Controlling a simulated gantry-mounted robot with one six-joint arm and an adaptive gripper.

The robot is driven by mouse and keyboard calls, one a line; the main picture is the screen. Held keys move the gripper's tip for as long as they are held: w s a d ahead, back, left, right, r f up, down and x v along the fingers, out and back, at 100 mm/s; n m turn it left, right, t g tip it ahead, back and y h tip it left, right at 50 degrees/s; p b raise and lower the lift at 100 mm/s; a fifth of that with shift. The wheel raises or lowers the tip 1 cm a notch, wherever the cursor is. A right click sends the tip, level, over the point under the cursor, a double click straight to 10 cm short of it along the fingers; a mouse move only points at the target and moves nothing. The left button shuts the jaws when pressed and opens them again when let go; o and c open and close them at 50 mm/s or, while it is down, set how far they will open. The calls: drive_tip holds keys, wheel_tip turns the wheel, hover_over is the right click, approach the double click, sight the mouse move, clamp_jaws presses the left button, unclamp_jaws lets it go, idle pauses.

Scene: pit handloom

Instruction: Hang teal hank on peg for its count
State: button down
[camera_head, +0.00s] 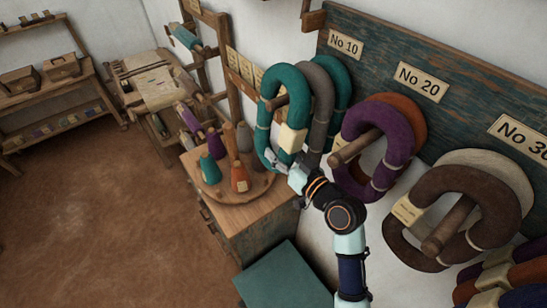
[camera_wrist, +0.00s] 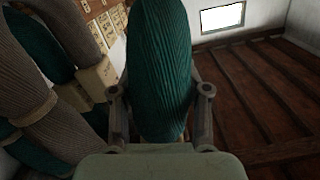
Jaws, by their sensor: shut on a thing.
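A teal hank (camera_head: 268,118) is at the No 10 peg (camera_head: 278,103), in front of a grey hank (camera_head: 321,110) and another teal hank (camera_head: 342,85). The peg's end shows within the front teal loop's outline. My gripper (camera_head: 279,166) is shut on the lower part of the front teal hank. In the wrist view the held teal hank (camera_wrist: 161,70) stands between the two fingers, with the grey hank (camera_wrist: 25,75) close on the left. The No 10 label (camera_head: 346,44) is on the board above. How far the held hank sits along the peg is hard to tell.
To the right, the No 20 peg (camera_head: 352,149) holds purple (camera_head: 393,120) and orange hanks. Brown and pale hanks hang near the No 30 label (camera_head: 522,134). Below left, a round tray (camera_head: 247,192) of cones stands on a wooden cabinet (camera_head: 248,232). The floor at left is clear.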

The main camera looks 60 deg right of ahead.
drive_tip(key=shift+s+d+f+b, duration=0.15)
drive_tip(key=shift+d+f+b, duration=0.05)
drive_tip(key=shift+f+b, duration=0.25)
drive_tip(key=shift+s+d+f+b, duration=0.1)
drive_tip(key=shift+d+f+b, duration=0.1)
drive_tip(key=shift+f+b, duration=0.25)
drive_tip(key=shift+d+f+b, duration=0.15)
drive_tip(key=shift+f+b, duration=0.2)
drive_tip(key=shift+b, duration=0.05)
drive_tip(key=shift+f, duration=0.2)
drive_tip(key=c, duration=0.9)
unclamp_jaws()
drive_tip(key=shift+o, duration=1.3)
drive_tip(key=shift+s, duration=0.1)
drive_tip(key=shift+o, duration=0.8)
drive_tip(key=shift+r, duration=0.15)
